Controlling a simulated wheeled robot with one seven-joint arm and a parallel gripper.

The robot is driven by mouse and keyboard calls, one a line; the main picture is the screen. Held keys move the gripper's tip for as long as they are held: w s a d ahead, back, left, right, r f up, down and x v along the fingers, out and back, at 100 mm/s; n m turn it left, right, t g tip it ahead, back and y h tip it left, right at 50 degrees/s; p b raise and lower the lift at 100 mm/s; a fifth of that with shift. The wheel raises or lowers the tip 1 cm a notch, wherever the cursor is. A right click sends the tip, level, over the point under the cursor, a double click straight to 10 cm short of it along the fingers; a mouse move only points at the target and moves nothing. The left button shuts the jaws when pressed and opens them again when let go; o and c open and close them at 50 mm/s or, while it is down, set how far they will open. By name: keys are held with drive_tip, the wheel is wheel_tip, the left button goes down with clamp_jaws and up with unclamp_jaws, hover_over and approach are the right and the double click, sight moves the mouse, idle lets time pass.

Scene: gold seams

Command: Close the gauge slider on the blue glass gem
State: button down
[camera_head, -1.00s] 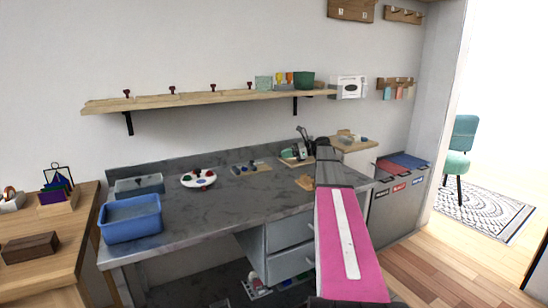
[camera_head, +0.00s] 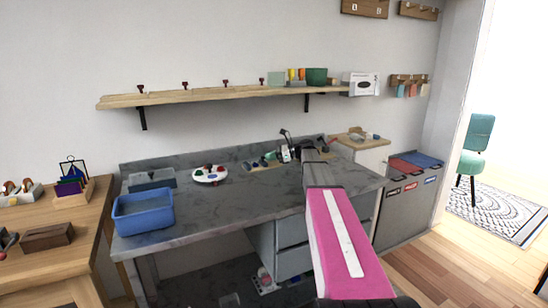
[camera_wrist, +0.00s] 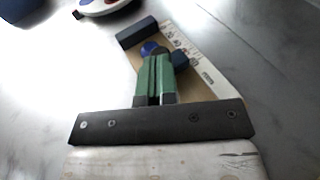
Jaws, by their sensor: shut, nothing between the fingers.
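In the wrist view the gauge is a tan board (camera_wrist: 205,88) with a white ruler scale (camera_wrist: 187,45) along one edge. A dark blue block (camera_wrist: 138,32) stands at its far left end. The round blue gem (camera_wrist: 149,47) sits just beside that block. A smaller dark blue block, apparently the slider (camera_wrist: 180,59), stands to the right, apart from the gem. My gripper (camera_wrist: 156,56) has green fingers, shut and empty. Their tips are over the board between gem and slider and hide part of it; contact cannot be told. The head view shows my gripper (camera_head: 270,157) small at the gauge.
A white palette plate (camera_head: 209,175) with coloured pieces lies left of the gauge. A blue bin (camera_head: 145,212) stands at the workbench's left end. A shelf (camera_head: 190,97) runs above the grey workbench (camera_head: 215,215), which has bare room in front.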

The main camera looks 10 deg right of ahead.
sight(264, 163)
drive_tip(key=shift+s+a, duration=0.2)
drive_tip(key=shift+a, duration=0.55)
drive_tip(key=shift+s+a, duration=0.2)
drive_tip(key=shift+a, duration=0.55)
drive_tip(key=shift+d, duration=0.1)
